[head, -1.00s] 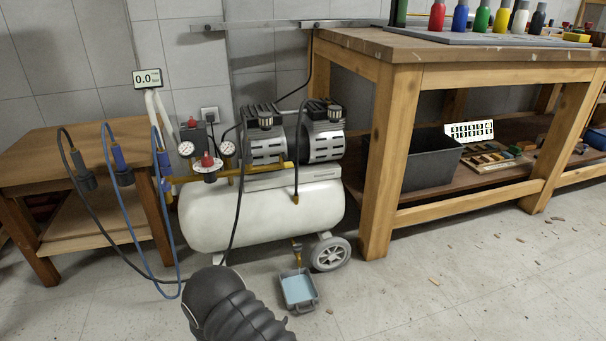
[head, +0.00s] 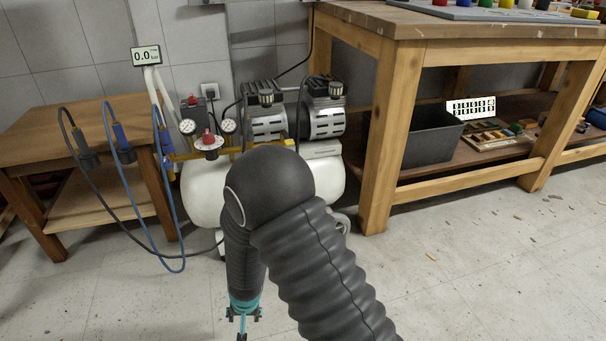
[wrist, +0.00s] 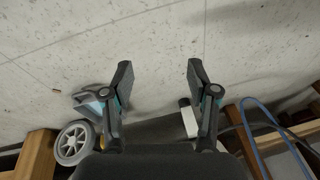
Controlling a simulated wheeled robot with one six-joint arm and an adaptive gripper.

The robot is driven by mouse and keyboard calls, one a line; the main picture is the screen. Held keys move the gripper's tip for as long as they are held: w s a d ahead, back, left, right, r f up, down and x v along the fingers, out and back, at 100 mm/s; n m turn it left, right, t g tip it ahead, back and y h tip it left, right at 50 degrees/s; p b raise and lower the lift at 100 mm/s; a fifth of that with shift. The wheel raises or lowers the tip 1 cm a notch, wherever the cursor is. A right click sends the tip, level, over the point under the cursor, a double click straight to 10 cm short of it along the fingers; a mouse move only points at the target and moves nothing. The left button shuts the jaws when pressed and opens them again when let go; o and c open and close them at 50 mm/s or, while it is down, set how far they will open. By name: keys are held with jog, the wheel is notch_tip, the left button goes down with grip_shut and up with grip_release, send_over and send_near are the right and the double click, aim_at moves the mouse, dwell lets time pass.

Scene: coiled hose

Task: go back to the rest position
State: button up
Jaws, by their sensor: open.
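My gripper (head: 242,326) hangs low in front of the compressor in the head view, at the end of my dark arm, and only its top part shows there. In the wrist view my gripper (wrist: 160,76) has its two fingers wide apart, with nothing between them but pale floor. The white compressor (head: 202,196) stands behind my arm, which hides much of its tank. Black and blue hoses with couplings, one a blue coupling (head: 122,142), hang at the left wooden table's edge. The blue hose also shows at the right of the wrist view (wrist: 250,140).
The wooden table (head: 85,130) stands left and a workbench (head: 385,150) right. A black bin (head: 432,143) sits on the bench's lower shelf. A compressor wheel (wrist: 72,143) and part of a blue-grey tray (wrist: 92,102) show in the wrist view. Floor (head: 480,270) at the right is open, with scattered chips.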

jog(key=s+d+r+t+p, duration=0.1)
jog(key=s+d+r, duration=0.4)
jog(key=d+r, duration=0.5)
jog(key=s+d+r+t+h+p, duration=0.1)
jog(key=s+d+r+p, duration=0.3)
jog(key=d+r, duration=0.7)
jog(key=s+d+r+m+t+h+p, duration=0.1)
jog(key=s+d+r+p, duration=0.2)
jog(key=r, duration=2.5)
jog(key=s+d, duration=0.3)
jog(key=d, duration=0.5)
jog(key=shift+d+t, duration=0.15)
jog(key=shift+t, duration=0.15)
jog(key=shift+s, duration=0.1)
